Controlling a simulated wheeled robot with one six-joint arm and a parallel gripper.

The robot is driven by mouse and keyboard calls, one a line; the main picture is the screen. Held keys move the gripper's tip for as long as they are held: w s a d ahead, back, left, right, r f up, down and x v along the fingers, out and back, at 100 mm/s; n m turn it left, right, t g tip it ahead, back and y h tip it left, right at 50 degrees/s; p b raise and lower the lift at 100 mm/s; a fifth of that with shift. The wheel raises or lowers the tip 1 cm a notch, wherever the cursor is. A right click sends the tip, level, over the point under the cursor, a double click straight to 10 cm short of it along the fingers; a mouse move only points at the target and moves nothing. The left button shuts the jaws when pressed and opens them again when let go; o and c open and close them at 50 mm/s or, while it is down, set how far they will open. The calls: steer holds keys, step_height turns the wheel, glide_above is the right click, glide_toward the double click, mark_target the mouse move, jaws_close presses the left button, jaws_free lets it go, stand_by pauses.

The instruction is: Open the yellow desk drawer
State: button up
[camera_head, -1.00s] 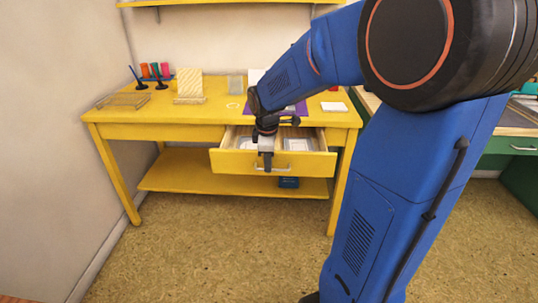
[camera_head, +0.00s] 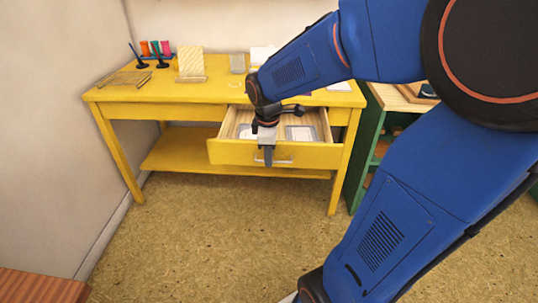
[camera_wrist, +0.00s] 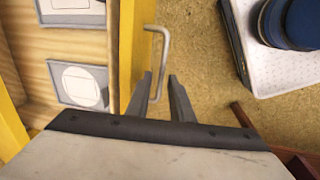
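The yellow drawer (camera_head: 232,152) of the yellow desk (camera_head: 172,112) stands pulled out, with its inside showing. Its metal bar handle (camera_head: 286,161) is on the front, and the handle also shows in the wrist view (camera_wrist: 164,50). My gripper (camera_head: 268,157) points down in front of the drawer front. In the wrist view my gripper's two fingers (camera_wrist: 161,77) are apart, one on each side of the lower part of the handle. Gaps show beside the bar, so I see no firm grip. In the head view my gripper hides part of the drawer front and handle.
Inside the drawer lie flat grey framed pieces, one nearest my gripper (camera_wrist: 80,84). A green cabinet (camera_head: 361,150) stands right of the desk. A reddish wooden surface (camera_head: 40,287) is at the lower left. The floor before the desk is clear.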

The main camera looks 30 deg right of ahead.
stand_by(0.3)
step_height(320, 180, up, 17)
steer(key=s+a, duration=0.1)
steer(key=s, duration=0.1)
steer(key=shift+s+a, duration=0.3)
steer(key=shift+a, duration=0.1)
stand_by(0.5)
steer(key=s+a+f+m+t, duration=0.1)
steer(key=s+a+f+m, duration=0.1)
steer(key=s+f+m, duration=0.3)
steer(key=s+a+f+m+t+y, duration=0.1)
steer(key=s+a+f+m+t, duration=0.1)
steer(key=s+f+m, duration=0.4)
steer(key=s, duration=0.5)
steer(key=shift+f, duration=0.2)
steer(key=shift+d, duration=0.1)
stand_by(0.3)
